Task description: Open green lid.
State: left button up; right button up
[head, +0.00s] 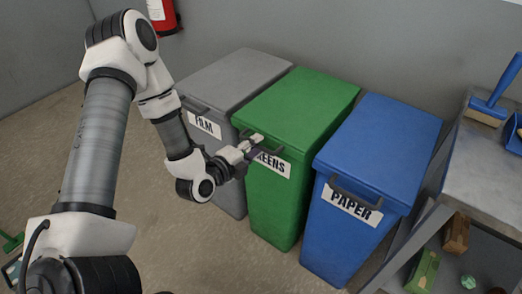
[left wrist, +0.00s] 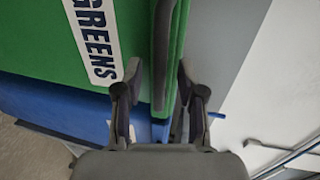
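The green bin marked GREENS (head: 275,200) stands in the middle of a row of three, and its green lid (head: 305,105) is closed. A dark handle bar sits at the lid's front edge; it shows in the left wrist view (left wrist: 160,60). My left gripper (head: 254,144) is at the front of the green lid, by this handle. In the left wrist view my left gripper (left wrist: 158,72) is open, with one finger on each side of the handle bar. I cannot tell whether the fingers touch it. My right gripper is not in view.
A grey bin (head: 225,80) stands left of the green bin, and a blue bin marked PAPER (head: 370,150) stands right of it, both close. A metal shelf (head: 480,160) with brushes and small items is at the right. The floor in front is clear.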

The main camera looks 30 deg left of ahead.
pick_arm(q)
jog(key=shift+w+d+f, duration=0.1)
jog(key=shift+w+f, duration=0.05)
jog(key=shift+w, duration=0.6)
grip_shut()
